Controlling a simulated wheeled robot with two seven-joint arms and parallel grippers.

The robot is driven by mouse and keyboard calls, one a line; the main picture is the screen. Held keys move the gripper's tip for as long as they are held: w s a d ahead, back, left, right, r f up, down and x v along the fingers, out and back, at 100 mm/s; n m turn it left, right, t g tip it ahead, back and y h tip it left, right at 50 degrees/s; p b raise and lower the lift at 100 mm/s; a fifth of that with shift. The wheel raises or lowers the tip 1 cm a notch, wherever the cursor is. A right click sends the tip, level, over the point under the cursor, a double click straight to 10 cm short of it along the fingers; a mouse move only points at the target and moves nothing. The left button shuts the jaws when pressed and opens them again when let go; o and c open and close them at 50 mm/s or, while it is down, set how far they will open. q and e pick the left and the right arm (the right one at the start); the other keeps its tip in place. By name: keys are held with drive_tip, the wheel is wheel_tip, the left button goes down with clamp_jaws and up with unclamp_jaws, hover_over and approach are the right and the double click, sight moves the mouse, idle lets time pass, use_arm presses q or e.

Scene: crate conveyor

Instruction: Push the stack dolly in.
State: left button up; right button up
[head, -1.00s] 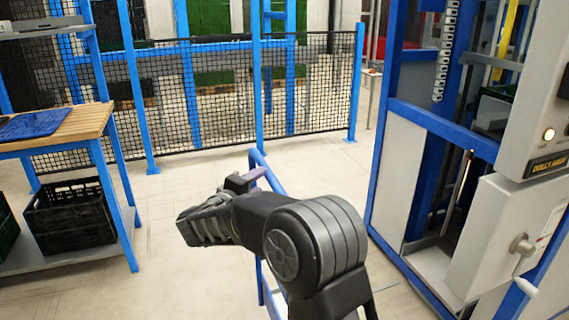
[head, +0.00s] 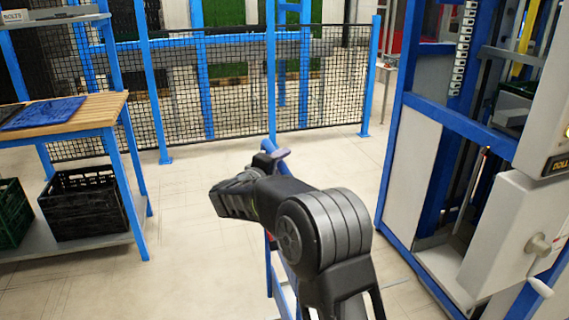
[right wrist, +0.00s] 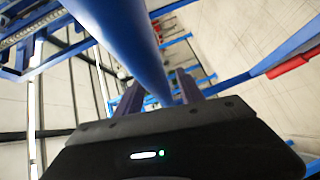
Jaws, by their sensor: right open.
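The stack dolly shows as a blue tubular frame (head: 269,276), mostly hidden behind my right arm in the head view. Its upper bar rises to my right gripper (head: 276,154), which shows two purple-grey fingers. In the right wrist view a thick blue tube (right wrist: 128,42) runs diagonally across to the fingers of my right gripper (right wrist: 160,92). The gripper is open at this tube; I cannot tell whether they touch. The dolly's base and any load are hidden. My left gripper is out of view.
A blue-framed machine (head: 409,170) with a crank handle (head: 540,287) stands at right. A wooden-topped workbench (head: 72,113) with a black crate (head: 84,205) below is at left. A mesh fence (head: 225,85) crosses the back. Pale floor (head: 190,235) lies clear between.

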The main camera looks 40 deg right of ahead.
drive_tip(key=shift+x, duration=0.95)
drive_tip(key=shift+c, duration=0.4)
clamp_jaws()
idle(0.3)
